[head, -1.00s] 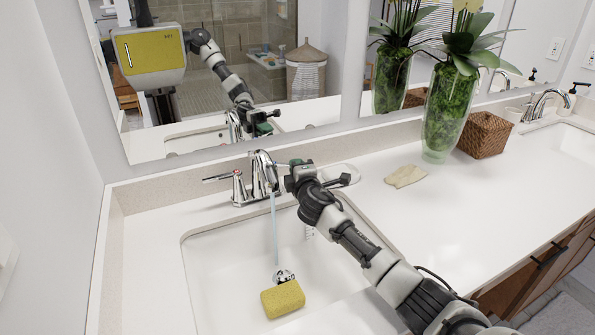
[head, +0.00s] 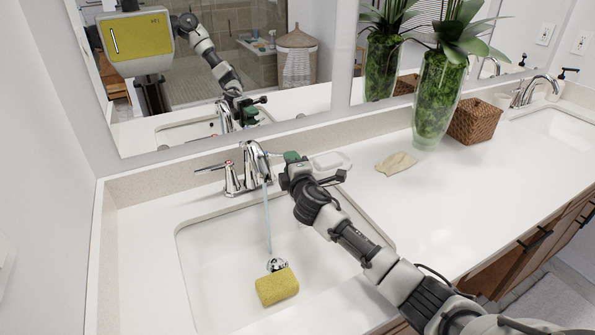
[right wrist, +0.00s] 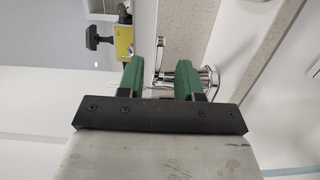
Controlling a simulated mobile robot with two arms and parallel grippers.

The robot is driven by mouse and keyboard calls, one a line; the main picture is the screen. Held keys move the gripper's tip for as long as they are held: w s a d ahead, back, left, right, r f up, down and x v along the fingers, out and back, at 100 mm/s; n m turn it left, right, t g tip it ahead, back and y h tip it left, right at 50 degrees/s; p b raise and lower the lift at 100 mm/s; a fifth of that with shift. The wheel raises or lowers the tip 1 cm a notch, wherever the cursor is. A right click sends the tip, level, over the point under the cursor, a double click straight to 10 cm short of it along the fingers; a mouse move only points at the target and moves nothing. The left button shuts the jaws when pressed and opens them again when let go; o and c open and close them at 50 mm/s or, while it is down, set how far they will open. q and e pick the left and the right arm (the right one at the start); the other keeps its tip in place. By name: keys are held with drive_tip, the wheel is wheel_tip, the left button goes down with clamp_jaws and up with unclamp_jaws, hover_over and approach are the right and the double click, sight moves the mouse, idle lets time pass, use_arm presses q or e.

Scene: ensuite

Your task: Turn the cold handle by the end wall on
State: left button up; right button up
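A chrome faucet (head: 256,163) stands behind the left sink, the one by the left wall. Water runs from its spout in a thin stream (head: 267,215). Its left handle (head: 230,178) bears a red mark and its lever points left. The right handle is mostly hidden behind my right gripper (head: 288,157) in the head view. In the right wrist view, my right gripper (right wrist: 160,80) has its green fingers apart. A chrome lever (right wrist: 160,50) shows in line with the gap between them, and its round chrome base (right wrist: 208,78) is beyond the right finger. Contact cannot be told. My left gripper is not in view.
A yellow sponge (head: 277,286) lies in the sink (head: 215,260) by the drain. A soap dish (head: 332,161), a beige cloth (head: 396,163), a glass vase (head: 437,105) and a wicker basket (head: 474,120) stand to the right. A mirror (head: 300,100) backs the counter.

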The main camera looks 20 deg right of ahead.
drive_tip(key=s+a+p, duration=0.1)
drive_tip(key=s+p, duration=0.1)
drive_tip(key=s, duration=0.5)
drive_tip(key=shift+s, duration=0.35)
